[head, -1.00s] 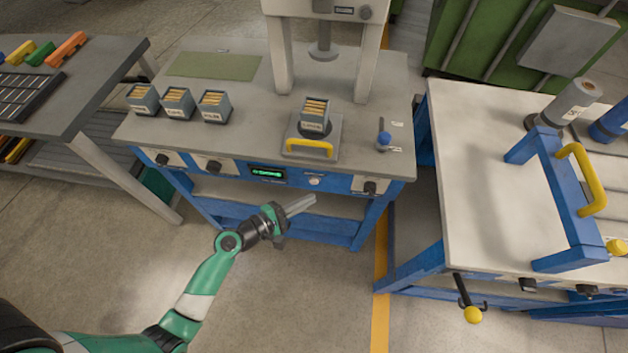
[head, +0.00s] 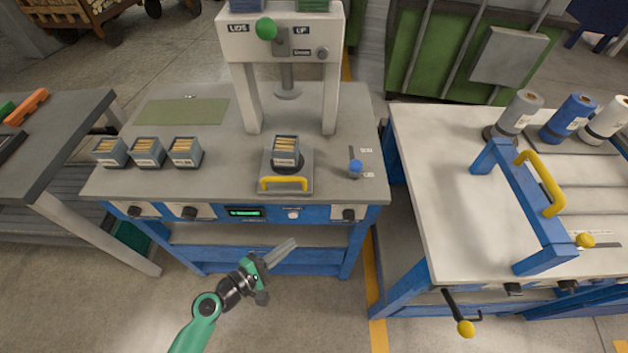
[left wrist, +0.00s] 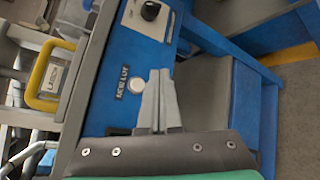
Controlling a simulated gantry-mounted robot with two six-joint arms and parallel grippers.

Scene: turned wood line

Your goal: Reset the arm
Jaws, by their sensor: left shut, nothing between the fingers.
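My left gripper (head: 281,252) is shut and empty. It hangs in front of the blue-framed press bench (head: 330,212), below the level of its top and apart from it. In the left wrist view its two fingers (left wrist: 160,98) lie together, with the bench's blue front panel (left wrist: 118,85) behind them. My right gripper does not show in any view.
On the bench, a box of wooden pieces (head: 285,152) sits on a plate with a yellow handle (head: 284,183) under the press (head: 288,85). Three similar boxes (head: 147,152) stand at the left. A white-topped bench (head: 430,165) stands at the right.

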